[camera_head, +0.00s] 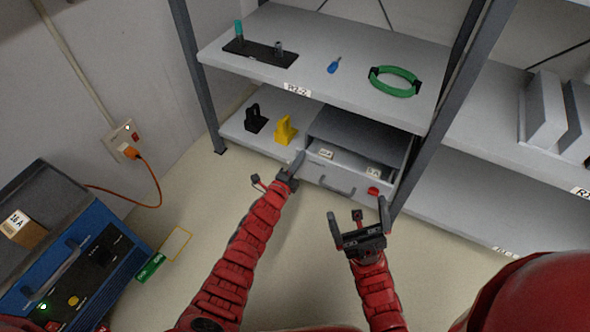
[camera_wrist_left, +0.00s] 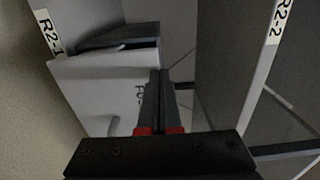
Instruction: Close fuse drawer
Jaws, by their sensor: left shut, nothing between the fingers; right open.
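The grey fuse drawer (camera_head: 308,170) sits in a dark-topped housing (camera_head: 368,128) on the lower shelf. It is pulled out; two small white labels show inside behind its front panel. The front has a curved handle and a red round part (camera_head: 373,191) at its right end. My left gripper (camera_head: 297,162) is shut and empty at the drawer's left front end; I cannot tell whether it touches. In the left wrist view the closed fingers (camera_wrist_left: 160,100) overlap a pale panel (camera_wrist_left: 95,85) with a partly hidden label. My right gripper (camera_head: 358,222) is open and empty in front of the drawer.
A black holder (camera_head: 256,119) and a yellow one (camera_head: 285,130) stand left of the housing. The upper shelf (camera_head: 340,97) overhangs, with a green ring (camera_head: 395,81) on it. A dark post (camera_head: 440,130) stands right. A blue machine (camera_head: 75,260) is at left.

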